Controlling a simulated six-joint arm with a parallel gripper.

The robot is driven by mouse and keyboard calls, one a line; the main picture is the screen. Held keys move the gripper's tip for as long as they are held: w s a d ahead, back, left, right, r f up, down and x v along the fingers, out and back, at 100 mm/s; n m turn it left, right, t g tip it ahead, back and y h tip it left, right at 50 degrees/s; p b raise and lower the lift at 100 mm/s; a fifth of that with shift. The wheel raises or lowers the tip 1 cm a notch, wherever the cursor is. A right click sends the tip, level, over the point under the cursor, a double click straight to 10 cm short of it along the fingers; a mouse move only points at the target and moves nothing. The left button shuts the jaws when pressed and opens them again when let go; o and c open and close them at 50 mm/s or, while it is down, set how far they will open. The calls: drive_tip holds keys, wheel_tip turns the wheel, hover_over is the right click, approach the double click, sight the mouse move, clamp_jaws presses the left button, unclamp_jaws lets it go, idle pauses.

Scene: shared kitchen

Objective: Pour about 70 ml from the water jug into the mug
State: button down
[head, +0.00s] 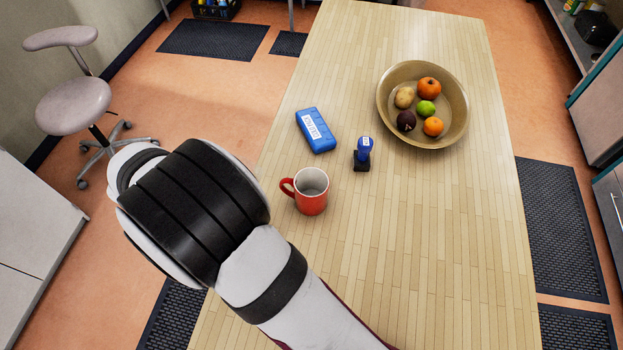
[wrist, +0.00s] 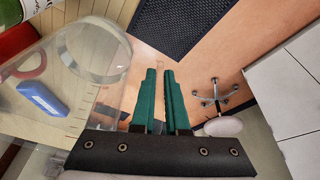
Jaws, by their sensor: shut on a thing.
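The red mug (head: 311,192) stands upright on the wooden table in the head view, handle to the left; its pale inside looks empty. In the wrist view, the clear water jug (wrist: 104,50) is at the left, beside the green fingers of my gripper (wrist: 159,72). My gripper is shut on the jug; the exact grip point is hard to make out. A reddish ring (wrist: 29,65), probably the mug, shows through the clear wall. My arm hides the gripper and the jug in the head view. I cannot tell the water level or the jug's tilt.
A blue box (head: 315,130) and a blue-handled stamp (head: 363,153) stand behind the mug. A fruit bowl (head: 383,117) is farther back right. The table's right front is clear. A stool (head: 73,106) stands on the floor at left. A green object (wrist: 35,9) is partly visible in the wrist view.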

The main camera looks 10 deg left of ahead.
drive_tip(key=d+r+y, duration=0.1)
drive_tip(key=r, duration=0.3)
drive_tip(key=w+d+r+g+y, duration=0.1)
drive_tip(key=r+y, duration=0.1)
drive_tip(key=r, duration=0.2)
drive_tip(key=d+r+m+g+y, duration=0.1)
drive_tip(key=r, duration=0.2)
drive_tip(key=shift+w+d+r+y+p, duration=0.1)
drive_tip(key=shift+w+r+y+p, duration=0.2)
drive_tip(key=shift+w+r+y, duration=0.1)
drive_tip(key=w+d+r+m+g+y+p, duration=0.1)
drive_tip(key=w+d+r+g+y+p, duration=0.1)
drive_tip(key=d+r+y, duration=0.2)
drive_tip(key=shift+w+d+g+y, duration=0.3)
drive_tip(key=shift+d+g+y, duration=0.1)
drive_tip(key=shift+y, duration=0.4)
drive_tip(key=shift+w+d+r+m+y+p, duration=0.15)
drive_tip(key=shift+w+d+r+y+p, duration=0.1)
drive_tip(key=shift+d+y+p, duration=0.25)
drive_tip(key=shift+w+d+r+m+y+p, duration=0.1)
drive_tip(key=shift+w+d+m+y+p, duration=0.15)
drive_tip(key=shift+p, duration=0.45)
drive_tip(key=shift+d+g+y+p, duration=0.15)
drive_tip(key=shift+g+y+p, duration=0.2)
drive_tip(key=shift+p, duration=0.95)
drive_tip(key=shift+w+d, duration=0.2)
drive_tip(key=shift+d, duration=0.1)
